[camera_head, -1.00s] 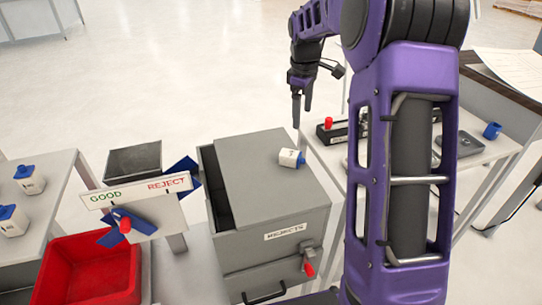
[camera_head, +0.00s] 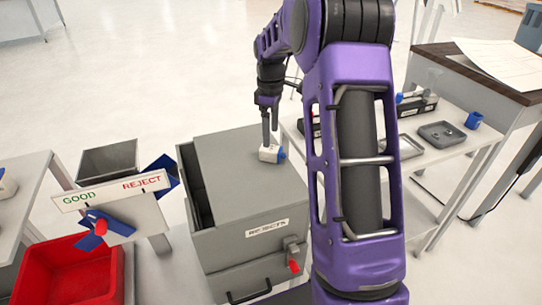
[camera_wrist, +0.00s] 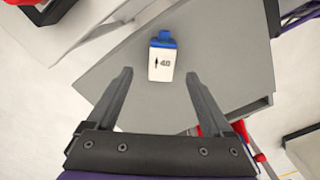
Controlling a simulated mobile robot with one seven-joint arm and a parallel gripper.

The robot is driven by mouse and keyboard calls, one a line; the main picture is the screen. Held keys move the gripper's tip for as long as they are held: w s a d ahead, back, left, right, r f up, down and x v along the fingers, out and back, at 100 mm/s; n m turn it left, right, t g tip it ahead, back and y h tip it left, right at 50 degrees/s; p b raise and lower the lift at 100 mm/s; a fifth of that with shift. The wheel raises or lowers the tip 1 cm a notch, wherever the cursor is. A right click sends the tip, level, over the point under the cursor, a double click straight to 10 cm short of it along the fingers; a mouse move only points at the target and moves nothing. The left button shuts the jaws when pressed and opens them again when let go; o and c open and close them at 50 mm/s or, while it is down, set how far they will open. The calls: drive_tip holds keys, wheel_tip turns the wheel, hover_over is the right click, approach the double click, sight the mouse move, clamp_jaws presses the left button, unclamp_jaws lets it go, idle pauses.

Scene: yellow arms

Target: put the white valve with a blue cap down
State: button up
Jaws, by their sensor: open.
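The white valve with a blue cap (camera_head: 268,155) lies on the flat grey top of the rejects cabinet (camera_head: 245,185), toward its back right. It also shows in the wrist view (camera_wrist: 161,66), with its blue cap pointing away from my gripper and a dark mark on its white face. My gripper (camera_head: 270,140) points down right at the valve in the head view. In the wrist view, the open fingers (camera_wrist: 159,76) stand apart to the left and right, with the valve just beyond the gap between their tips. Whether a finger touches it cannot be told.
A GOOD/REJECT sign (camera_head: 112,191) with blue pieces stands left of the cabinet, above a red bin (camera_head: 75,270). A side table (camera_head: 455,150) at right holds grey trays and a blue cup (camera_head: 473,120). The rest of the cabinet top is clear.

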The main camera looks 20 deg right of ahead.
sight(271, 148)
drive_tip(key=f, duration=0.3)
drive_tip(key=f+b, duration=0.1)
drive_tip(key=f, duration=0.2)
drive_tip(key=shift+s+f, duration=0.2)
drive_tip(key=shift+f, duration=0.05)
clamp_jaws()
